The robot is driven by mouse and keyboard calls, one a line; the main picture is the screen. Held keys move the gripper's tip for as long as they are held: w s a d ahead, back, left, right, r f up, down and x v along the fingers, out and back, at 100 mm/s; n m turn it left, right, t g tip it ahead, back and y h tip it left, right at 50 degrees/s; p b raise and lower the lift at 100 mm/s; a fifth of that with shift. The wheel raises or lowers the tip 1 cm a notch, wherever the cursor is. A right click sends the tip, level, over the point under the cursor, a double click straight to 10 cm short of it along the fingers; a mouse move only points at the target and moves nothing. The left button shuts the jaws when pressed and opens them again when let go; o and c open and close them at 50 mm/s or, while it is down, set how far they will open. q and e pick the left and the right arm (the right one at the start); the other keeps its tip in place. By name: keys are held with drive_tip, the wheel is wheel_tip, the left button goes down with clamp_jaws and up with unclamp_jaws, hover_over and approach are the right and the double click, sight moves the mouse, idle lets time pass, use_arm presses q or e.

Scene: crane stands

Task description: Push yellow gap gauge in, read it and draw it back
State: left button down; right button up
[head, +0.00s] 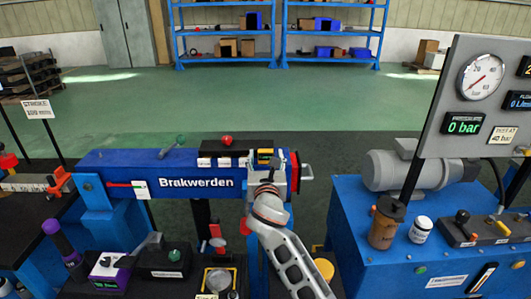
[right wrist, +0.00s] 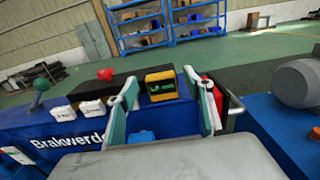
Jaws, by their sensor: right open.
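A small yellow gauge (head: 265,156) with a dark face and a greenish display sits at the right end of the blue "Brakwerden" beam (head: 145,182). In the right wrist view the yellow gauge (right wrist: 161,83) shows between the two teal fingers of my right gripper (right wrist: 162,76), which are spread apart. In the head view my right gripper (head: 267,176) is at the beam's end, just in front of and below the gauge. I cannot tell whether a finger touches it. The display is too small to read. My left gripper is not in view.
White-labelled blocks (head: 222,162) and a red knob (head: 226,140) are left of the gauge. A red plate (head: 294,171) with a handle closes the beam's right end. A blue pump bench (head: 365,225) with a grey motor (head: 410,170) stands right, across a gap.

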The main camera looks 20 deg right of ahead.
sight(266, 153)
drive_tip(key=x, duration=0.3)
drive_tip(key=shift+w+d, duration=0.1)
drive_tip(key=shift+w, duration=0.2)
clamp_jaws()
drive_tip(key=shift+s+r, duration=0.15)
drive_tip(key=shift+s, duration=0.2)
drive_tip(key=shift+p+v, duration=0.85)
drive_tip(key=shift+p, duration=0.1)
drive_tip(key=shift+s, duration=0.1)
drive_tip(key=shift+f, duration=0.3)
drive_tip(key=shift+c, duration=0.2)
unclamp_jaws()
drive_tip(key=shift+o, duration=0.2)
drive_tip(key=shift+s+r, duration=0.1)
